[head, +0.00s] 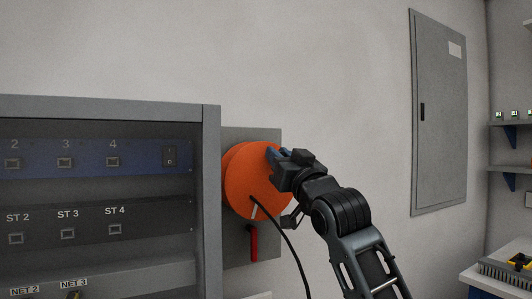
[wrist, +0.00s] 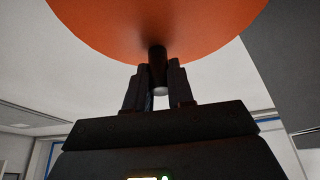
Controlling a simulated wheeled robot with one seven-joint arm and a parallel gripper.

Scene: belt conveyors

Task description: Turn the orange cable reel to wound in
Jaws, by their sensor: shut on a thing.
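The orange cable reel (head: 244,185) is mounted on a grey plate (head: 236,243) on the wall, right of the rack. A black cable (head: 287,243) hangs from its lower part. A red handle or plug (head: 253,243) hangs just below it. My gripper (head: 276,152) is at the reel's upper right edge and covers part of its face. In the wrist view the reel (wrist: 150,25) fills the top, and my gripper (wrist: 157,82) is shut on the reel's dark crank handle (wrist: 157,66), a round peg standing out from the disc.
A grey rack (head: 211,170) with labelled ports stands close on the left of the reel. A grey wall cabinet (head: 440,115) is to the right, with shelves (head: 515,123) beyond it. The wall between reel and cabinet is bare.

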